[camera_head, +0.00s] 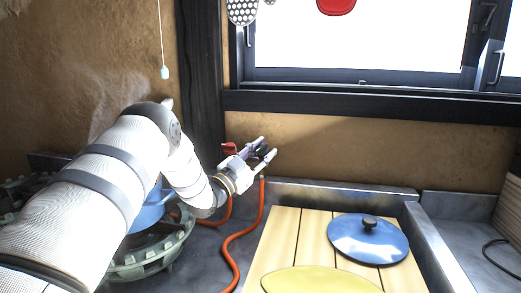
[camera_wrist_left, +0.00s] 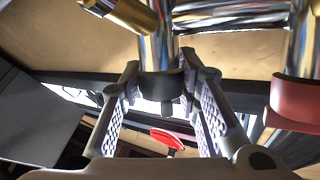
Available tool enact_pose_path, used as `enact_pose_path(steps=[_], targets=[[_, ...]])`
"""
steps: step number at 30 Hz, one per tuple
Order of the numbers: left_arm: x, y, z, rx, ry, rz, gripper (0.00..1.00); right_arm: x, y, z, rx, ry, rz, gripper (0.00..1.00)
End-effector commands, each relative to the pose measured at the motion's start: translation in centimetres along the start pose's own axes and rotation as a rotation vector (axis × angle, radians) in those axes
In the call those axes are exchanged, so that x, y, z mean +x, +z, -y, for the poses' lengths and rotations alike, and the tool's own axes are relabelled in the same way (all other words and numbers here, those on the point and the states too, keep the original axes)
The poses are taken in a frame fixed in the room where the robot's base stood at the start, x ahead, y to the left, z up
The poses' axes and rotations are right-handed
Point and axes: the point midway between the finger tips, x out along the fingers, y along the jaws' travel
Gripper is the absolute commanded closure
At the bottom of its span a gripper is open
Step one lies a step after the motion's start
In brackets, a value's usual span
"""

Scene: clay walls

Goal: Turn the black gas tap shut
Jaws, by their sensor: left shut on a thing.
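The black gas tap (camera_head: 262,149) is on metal pipework at the clay wall, largely hidden by my left gripper (camera_head: 267,147) in the head view. In the left wrist view the black tap handle (camera_wrist_left: 160,84) sits between the two fingers of my left gripper (camera_wrist_left: 170,76), below a shiny pipe. The fingers are shut on the handle. The handle's exact angle is hard to tell. A red tap (camera_head: 229,149) is just left of the gripper; it also shows at the right of the left wrist view (camera_wrist_left: 298,102). My right gripper is not in view.
An orange hose (camera_head: 240,238) runs down from the taps. A blue pot (camera_head: 150,212) stands on the burner (camera_head: 150,262) under my left arm. A blue lid (camera_head: 367,243) and a yellow item (camera_head: 318,281) lie on the wooden boards (camera_head: 285,240). A window is above.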

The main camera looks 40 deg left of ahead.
Motion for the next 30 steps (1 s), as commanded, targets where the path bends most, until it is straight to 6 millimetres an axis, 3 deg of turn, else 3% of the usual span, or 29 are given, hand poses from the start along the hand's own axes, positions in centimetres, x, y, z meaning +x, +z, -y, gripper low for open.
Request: enact_pose_path(steps=[12, 29, 30], targets=[[0.06, -0.1, 0.11, 0.054, 0.173, -0.015, 0.98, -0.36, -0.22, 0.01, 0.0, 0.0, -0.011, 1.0], [0.09, -0.16, 0.13, 0.062, 0.2, -0.019, 0.98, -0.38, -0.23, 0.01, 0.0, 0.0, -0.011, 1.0], [0.09, -0.16, 0.14, 0.062, 0.199, -0.019, 0.68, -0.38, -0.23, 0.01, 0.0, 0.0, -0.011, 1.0]])
